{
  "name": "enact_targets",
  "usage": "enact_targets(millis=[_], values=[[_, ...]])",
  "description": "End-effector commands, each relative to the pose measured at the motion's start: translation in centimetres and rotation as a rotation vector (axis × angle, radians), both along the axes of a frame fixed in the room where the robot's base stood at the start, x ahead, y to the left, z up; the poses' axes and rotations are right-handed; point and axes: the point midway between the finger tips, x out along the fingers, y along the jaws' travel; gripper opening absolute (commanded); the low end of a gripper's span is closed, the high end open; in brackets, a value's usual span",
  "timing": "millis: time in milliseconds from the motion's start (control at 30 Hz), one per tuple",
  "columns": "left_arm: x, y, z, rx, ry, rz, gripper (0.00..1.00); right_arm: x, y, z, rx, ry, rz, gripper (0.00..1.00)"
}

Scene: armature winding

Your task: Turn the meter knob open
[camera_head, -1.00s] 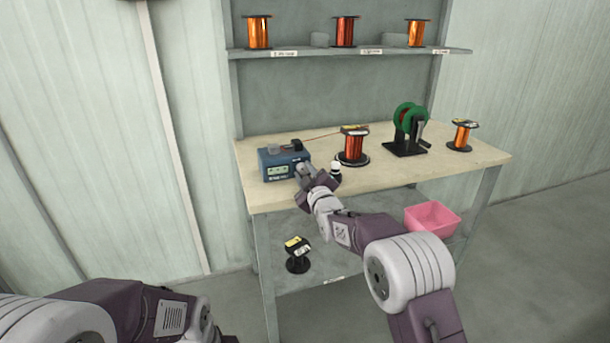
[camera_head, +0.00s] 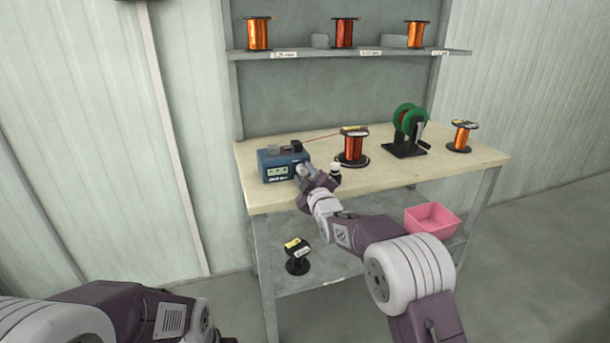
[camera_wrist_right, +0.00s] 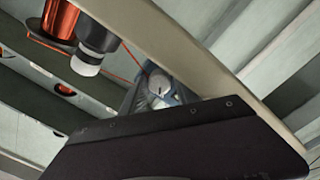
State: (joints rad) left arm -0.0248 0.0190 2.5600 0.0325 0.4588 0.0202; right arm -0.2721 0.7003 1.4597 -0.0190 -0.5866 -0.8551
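The blue meter (camera_head: 275,168) with a small lit display sits at the left end of the workbench. In the head view its knob is not distinguishable behind my right gripper (camera_head: 303,171), which is at the meter's right front side. In the right wrist view, a round grey part with a dark mark (camera_wrist_right: 159,80), apparently the knob, shows just beyond the dark gripper body (camera_wrist_right: 180,140). That body hides much of the meter. I cannot tell whether the fingers touch the knob or how far apart they are. My left arm is at the lower left, its fingertips out of frame.
A small black-and-white bottle-like item (camera_head: 335,171) stands close to the right of my right gripper. Behind it are a copper wire spool (camera_head: 353,148) and a green winder (camera_head: 409,120). A pink bin (camera_head: 432,218) and a black spool (camera_head: 297,257) sit below the benchtop (camera_head: 385,178).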

Motion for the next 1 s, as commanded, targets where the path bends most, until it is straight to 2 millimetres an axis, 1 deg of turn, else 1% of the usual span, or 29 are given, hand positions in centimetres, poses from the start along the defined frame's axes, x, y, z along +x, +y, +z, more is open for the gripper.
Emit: enact_targets(millis=[167, 267, 367, 700, 833, 1000], values=[[0.0, 0.0, 0.0, 0.0, 0.0, 0.0, 0.5, -0.1, 0.0, 0.0, 0.0, 0.001, 0.001, 0.38], [0.0, 0.0, 0.2, 0.0, 0.0, 0.0, 0.5, -0.7, -0.2, 0.1, 0.001, 0.001, 0.001, 0.38], [0.0, 0.0, 0.4, 0.0, 0.0, 0.0, 0.5, -1.9, -0.5, 0.1, 0.001, 0.002, 0.0, 0.38], [0.0, 0.0, 1.2, 0.0, 0.0, 0.0, 0.5, -6.9, -2.0, 0.1, 0.0, 0.001, 0.0, 0.38], [0.0, 0.0, 1.4, 0.0, 0.0, 0.0, 0.5, -8.1, -2.4, 0.1, 0.0, 0.001, 0.0, 0.38], [0.0, 0.0, 1.4, 0.0, 0.0, 0.0, 0.5, -8.8, -2.6, 0.0, 0.0, 0.001, -0.001, 0.38]])
